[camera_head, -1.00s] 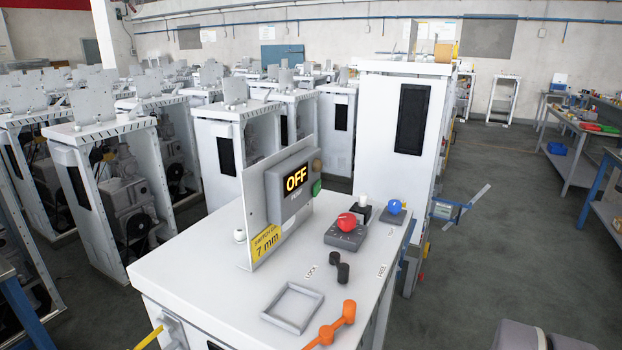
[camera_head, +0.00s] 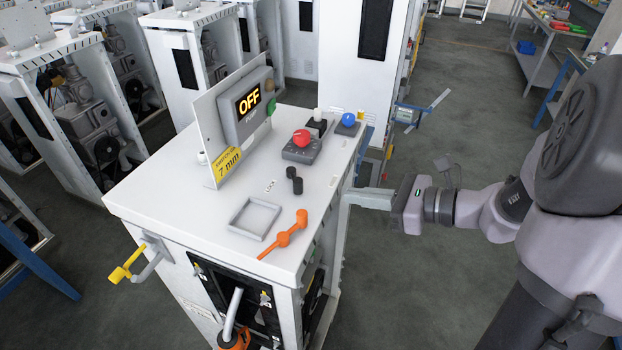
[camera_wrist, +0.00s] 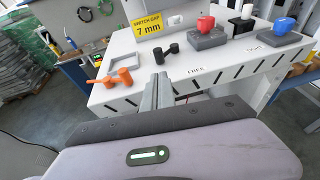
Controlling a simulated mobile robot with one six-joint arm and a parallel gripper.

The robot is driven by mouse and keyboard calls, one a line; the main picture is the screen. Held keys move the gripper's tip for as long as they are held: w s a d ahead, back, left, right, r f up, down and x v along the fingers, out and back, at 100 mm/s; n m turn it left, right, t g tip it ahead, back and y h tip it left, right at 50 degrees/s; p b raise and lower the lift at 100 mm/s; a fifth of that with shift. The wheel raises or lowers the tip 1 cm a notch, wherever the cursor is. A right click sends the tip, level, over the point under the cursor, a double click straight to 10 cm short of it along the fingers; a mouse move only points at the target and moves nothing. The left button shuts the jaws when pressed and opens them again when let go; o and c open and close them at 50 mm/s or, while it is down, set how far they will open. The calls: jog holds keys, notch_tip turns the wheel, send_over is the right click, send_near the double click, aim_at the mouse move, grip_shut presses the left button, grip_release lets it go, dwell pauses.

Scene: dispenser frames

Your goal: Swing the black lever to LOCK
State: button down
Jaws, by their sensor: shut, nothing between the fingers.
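The black lever (camera_head: 294,180) is a short bar with two round knobs on the white cabinet top (camera_head: 190,208). The LOCK label (camera_head: 270,186) lies left of it. In the wrist view the lever (camera_wrist: 168,53) is just beyond my fingertips, with the FREE label (camera_wrist: 196,70) on the near side to its right. My gripper (camera_head: 348,197) is shut and empty at the cabinet's right edge, apart from the lever. In the wrist view its fingers (camera_wrist: 157,88) point toward the lever. The LOCK label cannot be made out in the wrist view.
An orange handle (camera_head: 285,236) and a grey square frame (camera_head: 254,219) lie in front of the lever. A red knob on a grey box (camera_head: 301,148), a blue knob (camera_head: 348,121) and an OFF display (camera_head: 248,98) stand behind.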

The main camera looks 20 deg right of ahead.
aim_at(302, 187)
jog(key=x, duration=0.5)
jog(key=b+x, duration=0.1)
jog(key=x, duration=0.2)
jog(key=shift+w+a+r, duration=0.1)
jog(key=shift+a+r, duration=0.05)
jog(key=shift+r, duration=0.1)
jog(key=shift+w+a, duration=0.4)
jog(key=shift+a, duration=0.05)
